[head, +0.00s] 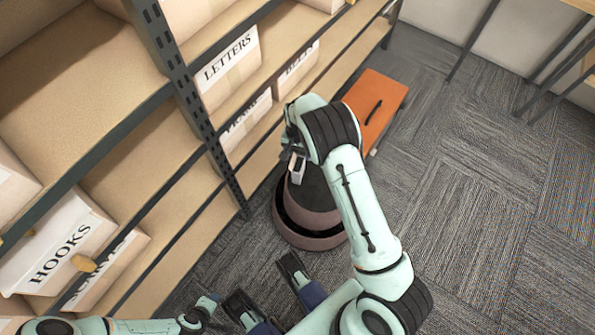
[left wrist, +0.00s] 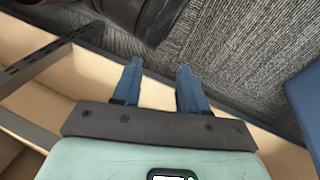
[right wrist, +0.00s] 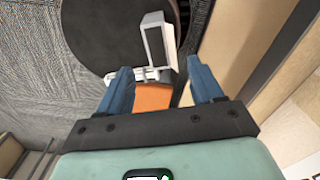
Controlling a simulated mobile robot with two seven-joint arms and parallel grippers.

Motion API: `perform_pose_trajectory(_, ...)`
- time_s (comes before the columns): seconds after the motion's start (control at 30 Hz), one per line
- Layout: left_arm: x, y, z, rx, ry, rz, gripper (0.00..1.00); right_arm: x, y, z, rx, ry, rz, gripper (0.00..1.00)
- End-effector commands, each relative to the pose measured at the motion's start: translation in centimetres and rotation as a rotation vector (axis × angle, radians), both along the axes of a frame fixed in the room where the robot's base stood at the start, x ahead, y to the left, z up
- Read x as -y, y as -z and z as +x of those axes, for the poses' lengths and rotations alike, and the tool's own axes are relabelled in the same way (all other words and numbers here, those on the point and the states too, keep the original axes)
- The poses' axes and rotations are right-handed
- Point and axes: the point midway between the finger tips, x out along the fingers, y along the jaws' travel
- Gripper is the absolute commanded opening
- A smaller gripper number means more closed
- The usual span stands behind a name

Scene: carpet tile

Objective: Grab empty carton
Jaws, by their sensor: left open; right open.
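No carton is clearly marked as empty. White labelled boxes stand on the shelves in the head view, including one reading LETTERS (head: 226,72) and one reading HOOKS (head: 65,247). My right gripper (head: 290,160) is open above the round dark stool (head: 312,215). My left gripper (head: 208,303) is open and empty by the lower shelf. Its fingers (left wrist: 158,68) point toward the stool (left wrist: 135,12).
The shelf rack (head: 120,110) with dark metal posts fills the left. An orange case (head: 385,97) with a black handle lies beyond the stool. Dark table legs (head: 472,40) stand at the top right. Carpet floor (head: 490,200) on the right is clear.

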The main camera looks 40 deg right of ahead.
Motion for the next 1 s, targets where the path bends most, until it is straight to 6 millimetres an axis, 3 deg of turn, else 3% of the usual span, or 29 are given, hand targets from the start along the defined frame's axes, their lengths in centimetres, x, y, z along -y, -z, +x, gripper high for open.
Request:
perform_pose_trajectory(0.03, -0.2, 0.5, 0.4, 0.01, -0.004, 0.005, 0.43, 0.0, 1.4, -0.1, -0.004, 0.0, 0.0, 0.66)
perform_pose_trajectory(0.13, -0.6, 1.0, 1.2, 0.029, -0.013, 0.015, 0.43, 0.0, 3.1, -0.1, -0.003, 0.001, 0.0, 0.66)
perform_pose_trajectory(0.37, -1.0, 1.3, 1.8, 0.046, -0.019, 0.024, 0.43, 0.0, 4.7, 0.0, 0.0, -0.002, 0.0, 0.66)
perform_pose_trajectory(0.73, -1.4, 4.4, -1.3, -0.057, -0.023, 0.02, 0.43, 0.1, 9.3, -0.5, -0.001, -0.002, -0.001, 0.66)
perform_pose_trajectory(1.0, -1.5, 4.5, -1.7, -0.073, -0.024, 0.019, 0.43, 0.1, 9.7, -0.5, 0.001, -0.002, 0.0, 0.66)
